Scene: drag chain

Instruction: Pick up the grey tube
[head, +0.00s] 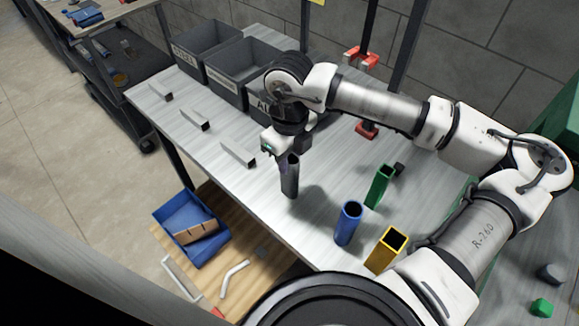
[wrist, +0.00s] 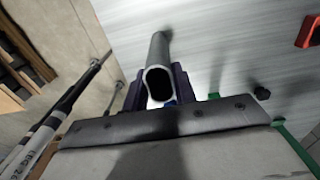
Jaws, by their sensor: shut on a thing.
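The grey tube (head: 291,178) is a dark hollow cylinder, held upright under my gripper (head: 287,161) near the front edge of the grey table in the head view. In the wrist view the tube (wrist: 159,60) shows its open end between the dark fingers of my gripper (wrist: 158,85), which is shut on it near that end. From these frames I cannot tell whether its lower end touches the table.
A blue tube (head: 348,223), a yellow square tube (head: 386,249) and a green square tube (head: 379,187) stand on the table (head: 225,128) to the right. Grey bins (head: 207,55) stand at the back. Short metal bars (head: 238,154) lie at left. A red clamp (head: 362,57) stands behind my arm.

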